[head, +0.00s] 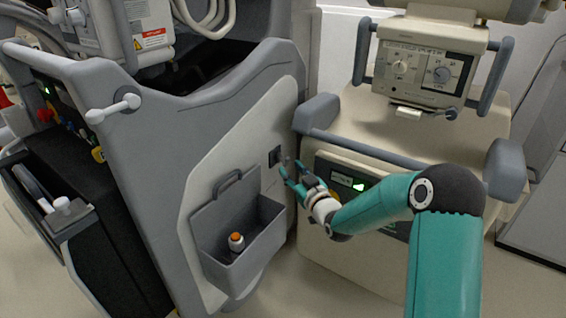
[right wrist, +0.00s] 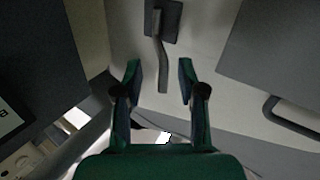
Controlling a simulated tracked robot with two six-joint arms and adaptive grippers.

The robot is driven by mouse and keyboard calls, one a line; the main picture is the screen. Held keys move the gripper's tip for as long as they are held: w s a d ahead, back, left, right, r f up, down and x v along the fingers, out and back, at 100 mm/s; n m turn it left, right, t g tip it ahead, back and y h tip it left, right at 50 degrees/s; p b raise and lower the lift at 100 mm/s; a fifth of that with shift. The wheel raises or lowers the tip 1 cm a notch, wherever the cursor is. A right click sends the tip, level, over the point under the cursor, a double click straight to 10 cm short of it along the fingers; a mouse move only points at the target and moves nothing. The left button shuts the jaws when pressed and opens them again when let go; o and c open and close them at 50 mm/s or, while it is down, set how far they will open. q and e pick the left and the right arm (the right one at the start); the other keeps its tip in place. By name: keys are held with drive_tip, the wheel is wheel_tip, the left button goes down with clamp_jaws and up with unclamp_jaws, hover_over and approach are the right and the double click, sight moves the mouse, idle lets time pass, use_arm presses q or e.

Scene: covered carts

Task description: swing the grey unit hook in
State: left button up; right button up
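The grey unit hook (right wrist: 162,62) is a thin grey bar on a dark square plate (right wrist: 162,18) fixed to the pale side panel of the grey unit. In the head view the plate (head: 275,157) is small, and the hook beside it is partly hidden by my gripper. My right gripper (head: 291,168) is at the hook. In the right wrist view my gripper (right wrist: 159,76) is open, and the hook's free end reaches between its two fingers with a gap on each side. My left gripper is not in view.
A grey bin (head: 262,240) with an orange-capped bottle (head: 236,242) hangs on the panel below the hook. A cream cart (head: 395,140) with a control box (head: 420,68) stands close on the right. Room between the two units is narrow.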

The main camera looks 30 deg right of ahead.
sight(283, 159)
drive_tip(key=shift+w+d, duration=0.2)
drive_tip(key=shift+w, duration=1.35)
drive_tip(key=shift+w+d, duration=0.15)
drive_tip(key=shift+w, duration=1.35)
